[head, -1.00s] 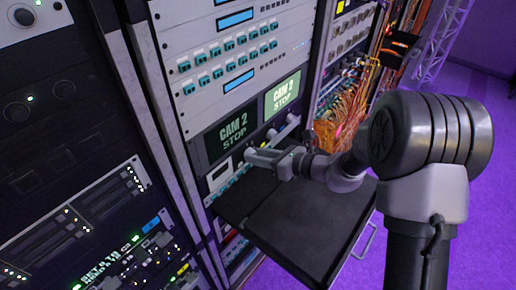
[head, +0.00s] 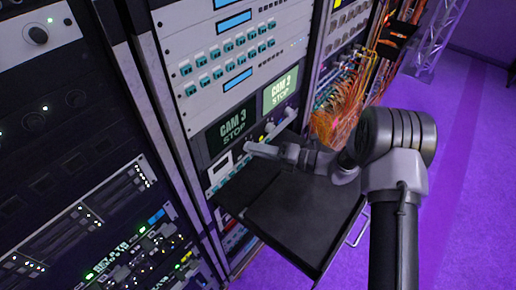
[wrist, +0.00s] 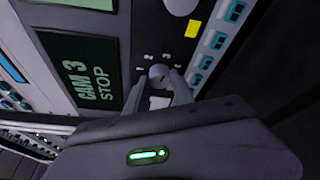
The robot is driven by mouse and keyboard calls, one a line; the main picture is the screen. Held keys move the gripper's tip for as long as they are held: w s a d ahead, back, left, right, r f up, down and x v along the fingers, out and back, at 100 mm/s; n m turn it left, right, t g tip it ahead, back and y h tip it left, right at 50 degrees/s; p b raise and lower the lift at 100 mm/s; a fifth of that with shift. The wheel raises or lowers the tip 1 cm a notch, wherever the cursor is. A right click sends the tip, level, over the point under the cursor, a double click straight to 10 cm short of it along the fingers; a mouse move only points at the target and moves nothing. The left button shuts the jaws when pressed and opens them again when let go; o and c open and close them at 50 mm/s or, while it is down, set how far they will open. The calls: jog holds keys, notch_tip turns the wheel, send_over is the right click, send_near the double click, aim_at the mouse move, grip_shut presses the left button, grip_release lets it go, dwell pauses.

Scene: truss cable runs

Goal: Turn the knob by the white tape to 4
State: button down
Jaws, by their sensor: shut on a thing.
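A small round knob (wrist: 158,73) sits on the dark panel beside the monitor, with the marks 1, 2, 3 and 4 around it. My gripper (wrist: 157,80) is shut on this knob, one finger on each side. A white patch (wrist: 160,102), which looks like the white tape, shows between the fingers just below the knob. The knob's pointer is not clear. The nearby screen (wrist: 88,75) reads CAM 3 STOP; it also shows in the head view (head: 232,126). In the head view my gripper (head: 250,148) reaches the panel and hides the knob.
Another knob (wrist: 181,5) with yellow tape (wrist: 193,28) stands close by. A row of teal buttons (wrist: 205,62) runs alongside. A black pull-out shelf (head: 300,220) lies under my arm. Orange cables (head: 335,115) hang in the rack to the right.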

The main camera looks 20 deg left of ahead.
jog(key=m+y, duration=0.1)
jog(key=m, duration=0.1)
jog(key=m+y, duration=0.1)
jog(key=m, duration=0.2)
jog(key=m+t+y, duration=0.1)
jog(key=m, duration=0.2)
jog(key=shift+f+b, duration=0.25)
jog(key=shift+b, duration=0.1)
jog(key=shift+m, duration=0.5)
jog(key=c, duration=1.1)
grip_release()
